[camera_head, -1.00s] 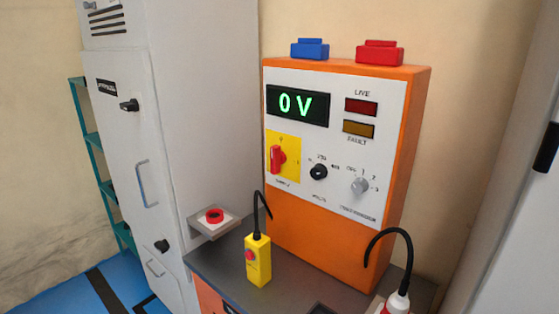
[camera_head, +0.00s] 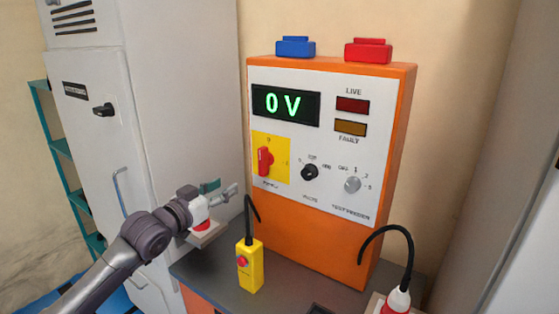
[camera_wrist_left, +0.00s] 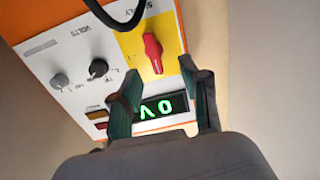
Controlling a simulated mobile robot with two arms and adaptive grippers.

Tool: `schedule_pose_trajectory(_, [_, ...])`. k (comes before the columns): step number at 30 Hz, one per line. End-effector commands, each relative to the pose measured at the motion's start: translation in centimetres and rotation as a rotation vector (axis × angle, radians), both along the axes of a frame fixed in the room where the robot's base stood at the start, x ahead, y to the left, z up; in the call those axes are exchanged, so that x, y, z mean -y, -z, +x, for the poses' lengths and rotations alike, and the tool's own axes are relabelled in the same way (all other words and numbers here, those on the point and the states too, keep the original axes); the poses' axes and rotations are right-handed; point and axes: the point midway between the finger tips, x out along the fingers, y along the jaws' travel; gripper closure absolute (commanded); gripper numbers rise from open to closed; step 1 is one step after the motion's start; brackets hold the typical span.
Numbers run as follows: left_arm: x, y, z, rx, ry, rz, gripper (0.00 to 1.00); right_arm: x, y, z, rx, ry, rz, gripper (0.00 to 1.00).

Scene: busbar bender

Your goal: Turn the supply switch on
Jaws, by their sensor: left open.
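The supply switch (camera_head: 265,161) is a red rotary handle on a yellow plate (camera_head: 284,165), at the left of the orange cabinet's white front panel. It stands roughly upright in the head view. In the left wrist view the red switch (camera_wrist_left: 153,53) shows ahead of the fingers, on its yellow plate. My left gripper (camera_head: 222,189) is open and empty, left of the switch and apart from it. Its two fingers (camera_wrist_left: 165,85) also show in the left wrist view. The display (camera_head: 285,104) reads 0 V in green. My right gripper is not in view.
A yellow pendant (camera_head: 250,268) with a red button and black cable stands on the dark bench before the cabinet. Another black cable with a red-and-white plug (camera_head: 397,299) is at the right. Black (camera_head: 310,172) and grey (camera_head: 352,184) knobs sit right of the switch.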

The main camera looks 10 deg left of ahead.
Motion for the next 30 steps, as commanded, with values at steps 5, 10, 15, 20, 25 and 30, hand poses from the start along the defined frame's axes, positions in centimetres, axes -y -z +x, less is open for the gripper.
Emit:
schedule_pose_trajectory(5, [1.0,-2.4,-0.2,0.028,0.027,-0.002,0.54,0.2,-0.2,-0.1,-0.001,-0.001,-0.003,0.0])
schedule_pose_trajectory(10, [1.9,-2.7,2.1,0.029,0.028,-0.004,0.54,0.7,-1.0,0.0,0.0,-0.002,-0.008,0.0])
schedule_pose_trajectory(15, [3.1,-2.7,5.7,0.028,0.026,-0.005,0.54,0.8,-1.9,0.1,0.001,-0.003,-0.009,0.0])
schedule_pose_trajectory(20, [4.2,-2.6,8.7,0.028,0.026,-0.003,0.54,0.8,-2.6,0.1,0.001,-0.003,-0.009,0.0])
schedule_pose_trajectory(25, [5.0,-2.3,11.0,0.026,0.027,-0.002,0.54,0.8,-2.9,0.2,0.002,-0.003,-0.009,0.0])
schedule_pose_trajectory(30, [5.4,-2.3,12.1,0.028,0.026,0.0,0.54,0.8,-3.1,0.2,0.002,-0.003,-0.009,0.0])
